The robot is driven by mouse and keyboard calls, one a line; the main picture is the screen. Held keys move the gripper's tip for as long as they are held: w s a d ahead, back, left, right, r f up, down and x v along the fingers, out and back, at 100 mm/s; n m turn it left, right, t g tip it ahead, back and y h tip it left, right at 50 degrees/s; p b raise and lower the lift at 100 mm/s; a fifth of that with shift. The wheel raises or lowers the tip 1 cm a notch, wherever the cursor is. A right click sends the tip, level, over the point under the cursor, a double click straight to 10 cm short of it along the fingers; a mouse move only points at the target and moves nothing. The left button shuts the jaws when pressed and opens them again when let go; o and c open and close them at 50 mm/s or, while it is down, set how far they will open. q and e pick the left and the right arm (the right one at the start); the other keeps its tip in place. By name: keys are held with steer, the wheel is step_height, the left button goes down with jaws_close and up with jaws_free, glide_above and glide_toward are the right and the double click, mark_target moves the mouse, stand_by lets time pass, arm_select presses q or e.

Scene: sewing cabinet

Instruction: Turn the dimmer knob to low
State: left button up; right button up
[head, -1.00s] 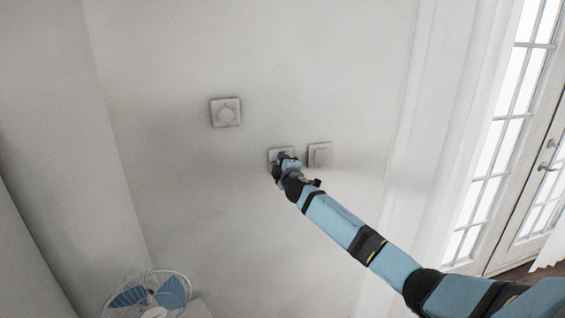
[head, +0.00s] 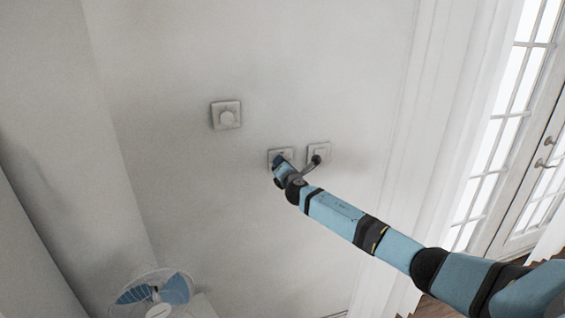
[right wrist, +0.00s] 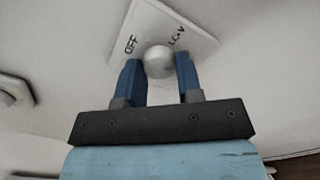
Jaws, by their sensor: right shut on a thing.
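The dimmer knob (right wrist: 158,61) is a round, pale knob on a square white wall plate (right wrist: 150,12). The plate has the marks "OFF" on the left and "LOW" on the right in the right wrist view. My right gripper (right wrist: 157,72) has its two blue fingers on either side of the knob and is shut on it. In the head view the right gripper (head: 279,159) is at the middle wall plate (head: 271,153) and covers its knob. No pointer on the knob can be made out. My left gripper is not in view.
A blue-bladed fan (head: 155,294) stands lower left. Glazed doors (head: 500,150) are at the right.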

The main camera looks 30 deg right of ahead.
steer(key=n+p, duration=0.1)
steer(key=n, duration=0.8)
steer(key=shift+d, duration=0.1)
steer(key=shift+n, duration=0.3)
stand_by(0.4)
steer(key=o, duration=0.9)
steer(key=shift+s+f, duration=0.1)
